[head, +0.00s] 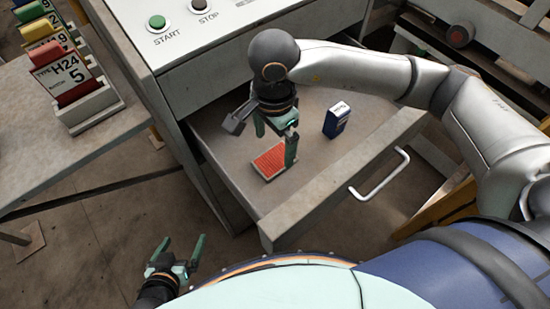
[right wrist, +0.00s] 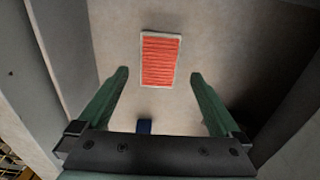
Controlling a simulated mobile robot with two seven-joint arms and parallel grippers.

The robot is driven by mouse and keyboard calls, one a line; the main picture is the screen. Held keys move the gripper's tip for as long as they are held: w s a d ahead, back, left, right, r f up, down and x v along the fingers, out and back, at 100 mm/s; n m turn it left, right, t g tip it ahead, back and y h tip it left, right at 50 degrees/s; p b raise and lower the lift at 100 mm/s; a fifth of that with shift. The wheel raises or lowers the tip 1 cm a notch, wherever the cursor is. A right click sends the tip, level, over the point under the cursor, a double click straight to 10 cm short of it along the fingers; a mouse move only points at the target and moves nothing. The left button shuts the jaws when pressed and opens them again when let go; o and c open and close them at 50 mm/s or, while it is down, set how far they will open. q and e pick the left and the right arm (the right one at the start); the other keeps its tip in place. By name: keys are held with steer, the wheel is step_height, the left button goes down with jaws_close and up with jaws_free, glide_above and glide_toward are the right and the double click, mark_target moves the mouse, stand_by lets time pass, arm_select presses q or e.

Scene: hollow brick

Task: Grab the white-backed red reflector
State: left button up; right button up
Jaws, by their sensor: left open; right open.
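The red reflector (head: 270,162) with a pale edge lies flat, red face up, on the bottom of the open drawer (head: 320,183). In the right wrist view the reflector (right wrist: 160,60) lies beyond the fingertips, between their lines. My right gripper (head: 275,142) is open and empty, inside the drawer space above the reflector; in the right wrist view its green fingers (right wrist: 160,76) stand wide apart. My left gripper (head: 181,253) is open and empty, low over the floor outside the drawer at left.
A small dark blue box (head: 337,119) stands in the drawer right of the reflector. The drawer front has a metal handle (head: 381,175). A cabinet with START and STOP buttons (head: 178,17) rises behind. A table with several labelled card holders (head: 88,107) stands at left.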

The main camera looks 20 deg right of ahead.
mark_target(277, 158)
steer(key=f, duration=0.5)
steer(key=shift+d+f, duration=0.1)
steer(key=shift+d, duration=0.2)
steer(key=shift+c, duration=0.2)
steer(key=c, duration=1.3)
